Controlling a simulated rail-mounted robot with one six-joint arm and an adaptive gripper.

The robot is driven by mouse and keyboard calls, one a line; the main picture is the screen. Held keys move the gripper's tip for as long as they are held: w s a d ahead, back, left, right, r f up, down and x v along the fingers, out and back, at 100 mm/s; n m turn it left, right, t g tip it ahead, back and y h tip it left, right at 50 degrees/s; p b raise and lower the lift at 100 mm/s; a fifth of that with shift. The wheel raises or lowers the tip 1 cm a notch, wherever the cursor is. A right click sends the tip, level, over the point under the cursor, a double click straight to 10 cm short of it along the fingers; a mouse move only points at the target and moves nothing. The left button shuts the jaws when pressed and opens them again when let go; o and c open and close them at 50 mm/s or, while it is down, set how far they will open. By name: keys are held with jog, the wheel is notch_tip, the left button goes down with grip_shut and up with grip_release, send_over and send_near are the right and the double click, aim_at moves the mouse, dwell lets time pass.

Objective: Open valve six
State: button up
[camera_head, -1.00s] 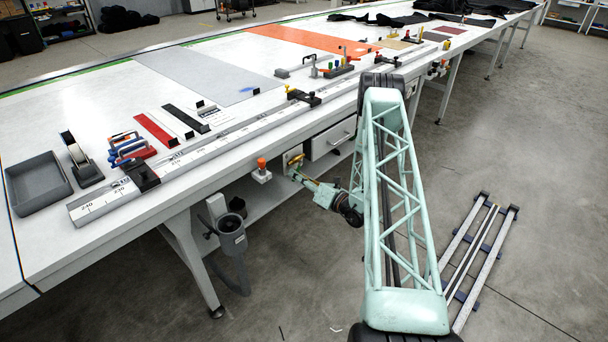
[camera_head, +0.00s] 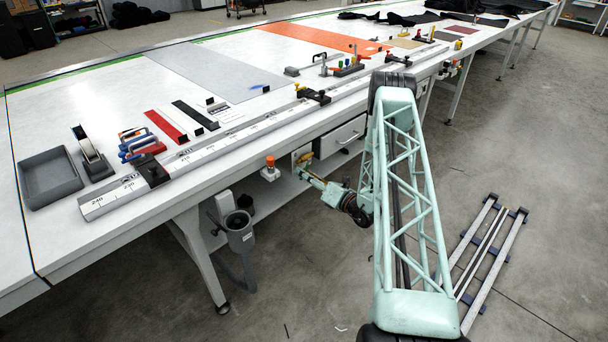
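A small valve with a yellow handle (camera_head: 306,157) sits on a pale plate (camera_head: 296,154) on the side of the long table, below its front edge. No number is readable on it, so I cannot tell whether it is valve six. My gripper (camera_head: 306,176) is right at this plate, just below the yellow handle. It is small and partly merges with the fittings there. I cannot tell whether it touches the handle, or whether its fingers are open or shut. More small fittings with red and yellow parts (camera_head: 446,70) sit farther along the same table side.
An orange-red capped button box (camera_head: 270,169) hangs left of the plate. A drawer (camera_head: 340,137) is just right of it. A grey cup-shaped holder (camera_head: 240,230) hangs by the table leg. Floor rails (camera_head: 480,262) lie at right. A ruler rail (camera_head: 215,148) runs along the tabletop.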

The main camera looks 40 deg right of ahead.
jog(key=shift+s, duration=0.1)
jog(key=s+d, duration=0.1)
jog(key=s, duration=1)
jog(key=shift+s+d, duration=0.15)
jog(key=shift+s, duration=0.25)
jog(key=shift+w+r, duration=0.1)
jog(key=shift+r, duration=0.05)
dwell(0.3)
